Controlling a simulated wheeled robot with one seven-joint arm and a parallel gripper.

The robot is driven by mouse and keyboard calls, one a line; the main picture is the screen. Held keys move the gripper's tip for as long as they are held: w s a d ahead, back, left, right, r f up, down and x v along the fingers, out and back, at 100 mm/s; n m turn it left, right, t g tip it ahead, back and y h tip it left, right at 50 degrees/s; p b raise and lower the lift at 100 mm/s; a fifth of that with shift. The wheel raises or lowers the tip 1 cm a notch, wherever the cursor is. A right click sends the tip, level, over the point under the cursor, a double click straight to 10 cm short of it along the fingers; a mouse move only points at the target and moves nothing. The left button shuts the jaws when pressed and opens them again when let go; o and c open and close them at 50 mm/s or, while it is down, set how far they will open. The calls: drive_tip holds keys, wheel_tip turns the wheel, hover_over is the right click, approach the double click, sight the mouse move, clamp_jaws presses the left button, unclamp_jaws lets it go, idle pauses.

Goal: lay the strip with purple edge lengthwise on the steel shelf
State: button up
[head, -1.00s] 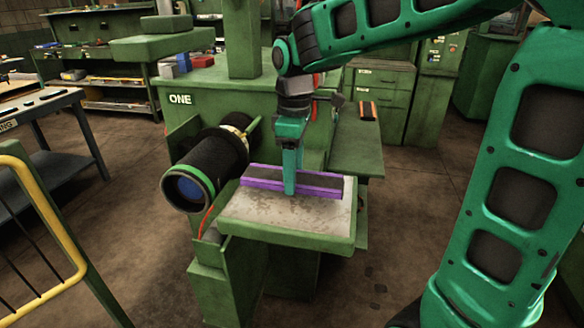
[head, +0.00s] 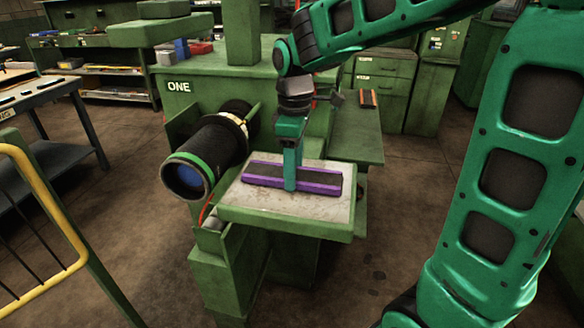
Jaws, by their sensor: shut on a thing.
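The dark strip with purple edge (head: 322,180) lies level over the steel shelf (head: 255,204), its long side running left to right along the shelf's long side. My gripper (head: 290,184) points straight down and is shut on the strip near its middle, hiding a narrow part of it. The strip is within the shelf's outline, towards its back half. It is on the surface or just above it; I cannot tell which. The shelf's pale, stained top is bare in front of the strip.
The green machine marked ONE (head: 220,90) stands behind the shelf. A black roller (head: 205,155) with a green ring is close at the shelf's left. A side bench (head: 355,135) at the right holds an orange-edged strip (head: 368,98). A yellow rail (head: 55,215) is at front left.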

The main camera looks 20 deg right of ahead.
drive_tip(key=o, duration=1.1)
drive_tip(key=shift+o, duration=0.2)
wheel_tip(320, 180, up, 11)
drive_tip(key=s+d+f+m, duration=0.7)
drive_tip(key=s+d+m, duration=0.1)
drive_tip(key=s, duration=0.4)
drive_tip(key=s+d+f+m, duration=0.7)
drive_tip(key=s+d+m, duration=0.1)
drive_tip(key=s, duration=0.4)
drive_tip(key=shift+d+f+m, duration=0.2)
drive_tip(key=shift+d+m, duration=0.15)
drive_tip(key=shift+m, duration=0.25)
